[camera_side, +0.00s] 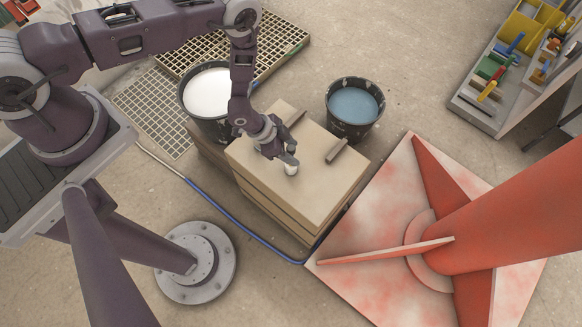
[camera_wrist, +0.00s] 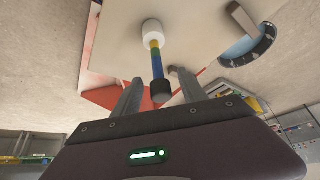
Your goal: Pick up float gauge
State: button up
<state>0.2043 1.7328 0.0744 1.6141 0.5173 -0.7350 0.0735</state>
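The float gauge (camera_wrist: 156,62) is a slim rod with yellow, green and blue bands, a white float at one end and a black end nearer my gripper. It appears to stand on the wooden block (camera_side: 320,190), float down. In the side view only its white float (camera_side: 291,170) shows clearly, below my gripper (camera_side: 285,158); the rod is mostly hidden. In the wrist view my gripper (camera_wrist: 157,80) is open, with its fingers on either side of the black end and gaps visible on both sides.
Two dark bars (camera_side: 337,150) lie on the block, one close to my gripper. A bucket of white liquid (camera_side: 208,92) and a bucket of blue liquid (camera_side: 354,104) stand behind the block. A red column base (camera_side: 365,215) is at the right. A blue hose (camera_side: 240,225) runs in front.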

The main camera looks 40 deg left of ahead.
grip_shut()
dwell(1.2)
